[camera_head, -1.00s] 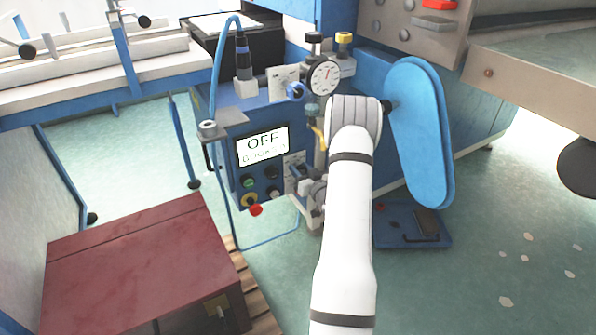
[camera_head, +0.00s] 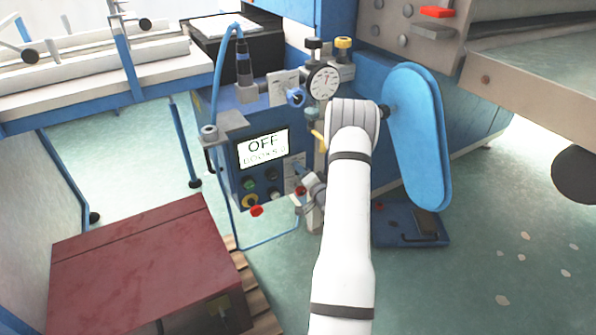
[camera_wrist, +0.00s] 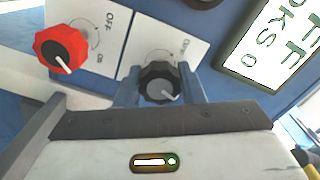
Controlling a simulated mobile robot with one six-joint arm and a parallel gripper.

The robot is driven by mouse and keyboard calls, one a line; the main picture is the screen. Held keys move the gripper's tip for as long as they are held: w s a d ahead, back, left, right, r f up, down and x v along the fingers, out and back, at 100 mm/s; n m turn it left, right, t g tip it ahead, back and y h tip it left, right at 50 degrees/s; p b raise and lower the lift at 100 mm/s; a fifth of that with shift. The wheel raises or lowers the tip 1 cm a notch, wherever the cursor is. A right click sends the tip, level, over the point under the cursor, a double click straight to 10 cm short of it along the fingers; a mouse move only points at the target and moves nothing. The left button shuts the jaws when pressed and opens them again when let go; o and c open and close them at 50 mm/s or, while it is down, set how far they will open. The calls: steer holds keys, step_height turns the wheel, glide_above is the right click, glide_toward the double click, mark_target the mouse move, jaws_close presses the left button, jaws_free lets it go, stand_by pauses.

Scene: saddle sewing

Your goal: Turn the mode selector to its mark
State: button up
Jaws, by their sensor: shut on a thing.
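The mode selector looks to be the black knob (camera_wrist: 160,83) with a pale pointer line, on a white label with a curved arrow in the wrist view. Its pointer line slants toward the lower right. My gripper (camera_wrist: 158,78) is shut on this knob, one finger on each side. The label's text is partly hidden, and I cannot make out a mark on it. In the head view my gripper (camera_head: 312,185) is at the right edge of the blue control box (camera_head: 225,135), and the knob is hidden there.
A red knob (camera_wrist: 60,48) with an OFF/ON label sits left of the black knob. The display (camera_head: 263,148) reads OFF on its top line. Buttons (camera_head: 250,185) lie below it. A blue padded arm (camera_head: 418,135) stands right of my arm.

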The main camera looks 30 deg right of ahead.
steer(key=m, duration=0.2)
steer(key=m+p, duration=0.1)
steer(key=m, duration=0.1)
steer(key=shift+w+a+m, duration=0.1)
steer(key=shift+a+m, duration=0.1)
steer(key=shift+m, duration=0.1)
steer(key=shift+f+m+p, duration=0.1)
steer(key=shift+m+p, duration=0.75)
steer(key=shift+m, duration=1.05)
steer(key=o, duration=1)
steer(key=shift+d, duration=0.1)
steer(key=s+p, duration=0.1)
steer(key=s, duration=0.3)
steer(key=s+p, duration=0.1)
steer(key=s, duration=0.3)
steer(key=shift+a, duration=0.2)
